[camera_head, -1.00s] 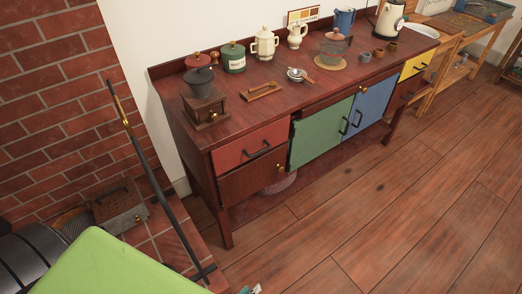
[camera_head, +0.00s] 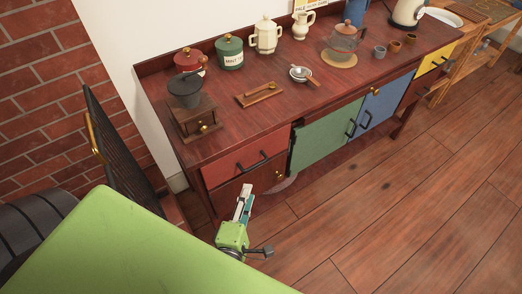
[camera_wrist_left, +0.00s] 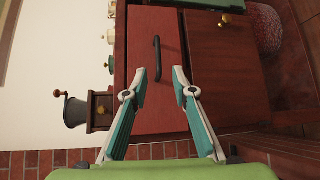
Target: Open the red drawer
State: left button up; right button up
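The red drawer (camera_head: 228,166) is at the upper left of the wooden cabinet's front. It looks shut, and its black bar handle (camera_head: 251,162) is clear of my gripper in the head view. In the left wrist view the red drawer front (camera_wrist_left: 150,110) appears turned sideways, with the dark handle (camera_wrist_left: 157,58) between and just beyond the fingertips. My left gripper (camera_head: 247,187) is in front of the cabinet, below and near the handle. In the wrist view the left gripper (camera_wrist_left: 159,72) is open and empty. My right gripper is in neither view.
A brown drawer (camera_head: 240,190) lies below the red one. Green (camera_head: 318,140) and blue (camera_head: 390,100) doors are to the right. A coffee grinder (camera_head: 194,115) and a wooden tray (camera_head: 260,94) stand on top. Open wooden floor (camera_head: 390,215) spreads in front.

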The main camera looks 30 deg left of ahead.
aim_at(257, 164)
pick_arm(q)
jog(key=p+x, duration=0.1)
jog(key=x, duration=1)
jog(key=shift+w+a, duration=0.1)
jog(key=shift+w, duration=0.2)
jog(key=shift+w+p, duration=0.3)
jog(key=shift+w+a+f, duration=0.1)
jog(key=shift+w+a, duration=0.05)
jog(key=shift+w, duration=0.15)
jog(key=c, duration=0.3)
grip_shut()
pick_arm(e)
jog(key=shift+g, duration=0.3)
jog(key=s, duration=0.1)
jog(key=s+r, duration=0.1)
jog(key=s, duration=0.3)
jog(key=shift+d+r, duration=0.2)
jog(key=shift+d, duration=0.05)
